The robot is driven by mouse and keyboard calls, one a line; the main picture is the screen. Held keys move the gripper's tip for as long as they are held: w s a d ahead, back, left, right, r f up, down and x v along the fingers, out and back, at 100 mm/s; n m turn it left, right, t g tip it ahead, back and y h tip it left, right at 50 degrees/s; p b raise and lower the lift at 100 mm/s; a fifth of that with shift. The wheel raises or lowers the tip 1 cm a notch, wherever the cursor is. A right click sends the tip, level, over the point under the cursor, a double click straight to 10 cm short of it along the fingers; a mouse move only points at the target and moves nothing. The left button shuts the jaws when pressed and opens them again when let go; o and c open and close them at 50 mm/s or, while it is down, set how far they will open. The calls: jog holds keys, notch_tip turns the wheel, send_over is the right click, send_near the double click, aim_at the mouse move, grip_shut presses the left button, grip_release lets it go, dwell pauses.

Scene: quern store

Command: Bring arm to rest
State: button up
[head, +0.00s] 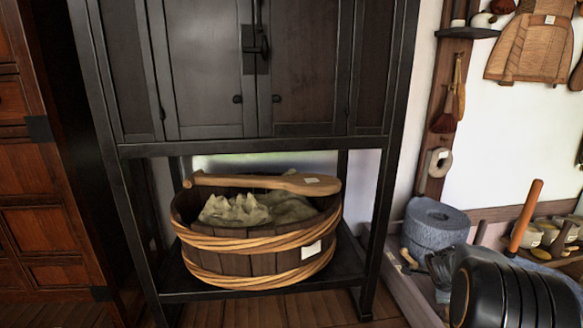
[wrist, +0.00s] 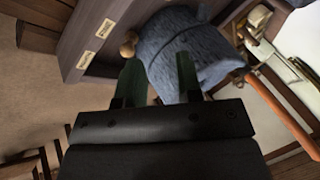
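My gripper (wrist: 158,75) shows in the wrist view with its two dark green fingers apart and nothing held between them. A blue-grey stone quern (wrist: 190,45) lies just beyond the fingertips; I cannot tell whether they touch it. The quern also shows in the head view (head: 435,220) at the right, with a round hole in its top. A wooden knob (wrist: 128,43) is beside it. My black arm fills the lower right of the head view and hides part of the area by the quern.
A dark cabinet (head: 255,68) stands ahead, with a wooden tub (head: 255,262) on its lower shelf and a paddle (head: 265,183) across the tub. An orange-brown handle (head: 525,215) rises right of the quern. Tools hang on the right wall. Floor (wrist: 40,95) shows at left in the wrist view.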

jog(key=s+a+r+n+y+p, duration=0.1)
jog(key=s+a+r+n+p, duration=0.4)
jog(key=a+r, duration=0.4)
jog(key=s+a+r+n+y+p, duration=0.1)
jog(key=s+a+r+n+p, duration=0.1)
jog(key=a+r+n+p, duration=0.55)
jog(key=s+a+r+n+y+p, duration=0.3)
jog(key=s+a+r+n+p, duration=0.1)
jog(key=s+a+r+n, duration=0.5)
jog(key=s+a+n, duration=0.2)
jog(key=a, duration=0.1)
jog(key=shift+s+a+r+y, duration=0.3)
jog(key=shift+s+a+r, duration=0.1)
jog(key=shift+d, duration=0.15)
